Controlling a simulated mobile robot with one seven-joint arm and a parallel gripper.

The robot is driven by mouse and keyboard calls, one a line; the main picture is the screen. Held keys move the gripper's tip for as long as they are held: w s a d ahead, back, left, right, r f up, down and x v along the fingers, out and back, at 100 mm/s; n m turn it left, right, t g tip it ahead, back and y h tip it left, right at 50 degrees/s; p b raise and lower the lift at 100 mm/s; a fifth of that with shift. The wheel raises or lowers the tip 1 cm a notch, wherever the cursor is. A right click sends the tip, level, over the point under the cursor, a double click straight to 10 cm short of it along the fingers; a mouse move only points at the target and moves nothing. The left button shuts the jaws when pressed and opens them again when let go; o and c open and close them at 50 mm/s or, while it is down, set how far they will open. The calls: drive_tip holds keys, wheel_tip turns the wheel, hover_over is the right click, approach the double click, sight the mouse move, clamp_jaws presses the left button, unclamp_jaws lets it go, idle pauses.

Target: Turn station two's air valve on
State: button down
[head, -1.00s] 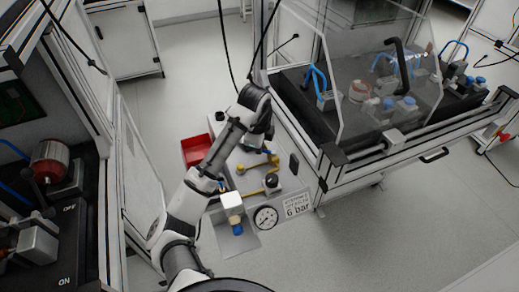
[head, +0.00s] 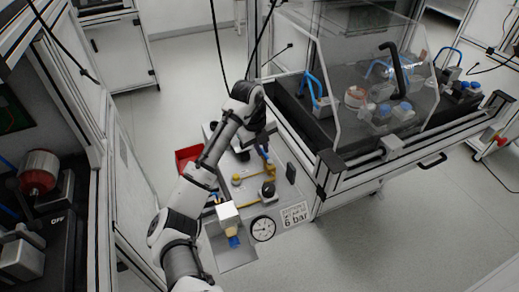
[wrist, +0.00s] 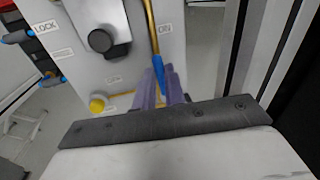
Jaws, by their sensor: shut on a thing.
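The air valve's blue lever handle (wrist: 158,64) shows in the wrist view, in line with a brass pipe (wrist: 151,25) on a grey panel. My gripper (wrist: 160,84) is at the handle, its purple-grey fingers shut around it. In the head view the gripper end is mostly hidden behind my arm, above the panel (head: 240,205), where a bit of blue shows at the yellow-brass pipe (head: 268,164). Small labels sit near the handle; one appears to read OFF. Whether the valve is on cannot be told.
A black knob (wrist: 100,40) and a yellow knob (wrist: 97,105) are beside the handle. A pressure gauge (head: 263,229) and a 6 bar sign (head: 295,215) are on the panel's near side. A red bin (head: 188,156) stands to its left, a clear-shielded bench (head: 330,160) to its right.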

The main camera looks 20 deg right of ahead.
drive_tip(key=shift+d+m, duration=0.2)
drive_tip(key=shift+m, duration=0.3)
drive_tip(key=c, duration=1.5)
unclamp_jaws()
drive_tip(key=a+r, duration=0.1)
drive_tip(key=r, duration=0.8)
drive_tip(key=a+r+b, duration=0.1)
drive_tip(key=r, duration=0.3)
drive_tip(key=shift+a+r, duration=0.3)
drive_tip(key=shift+a, duration=0.05)
drive_tip(key=shift+s+f, duration=0.1)
